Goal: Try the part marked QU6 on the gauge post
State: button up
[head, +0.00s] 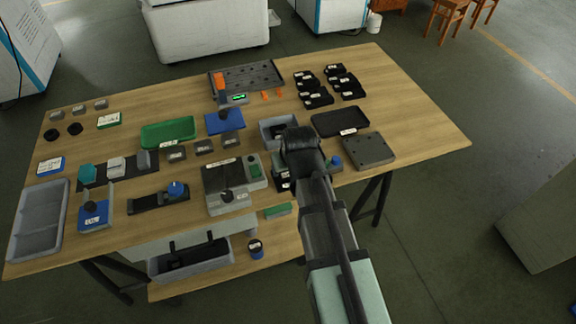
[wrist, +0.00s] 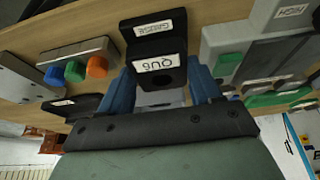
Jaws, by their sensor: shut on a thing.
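In the wrist view, my gripper (wrist: 163,92) has its blue fingers on either side of a black part marked QU6 (wrist: 146,79). It is shut on this part, whose white label and round dark hole face the camera. Just beyond it stands a black block labelled GAUGE (wrist: 138,45). I cannot tell whether the part touches this block, and no post shows clearly. In the head view, my arm covers the gripper's fingers and most of the spot by the table's front edge.
A grey box with blue, green and orange knobs (wrist: 80,66) is left of the gripper in the wrist view. A grey machine with a green button (head: 254,172) stands close by. Behind are a grey bin (head: 268,133), a black tray (head: 340,122) and several black labelled parts (head: 318,97).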

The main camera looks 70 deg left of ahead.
jog(key=shift+f, duration=0.45)
dwell(1.5)
jog(key=shift+r, duration=0.1)
jog(key=shift+r, duration=2.35)
jog(key=shift+r, duration=0.15)
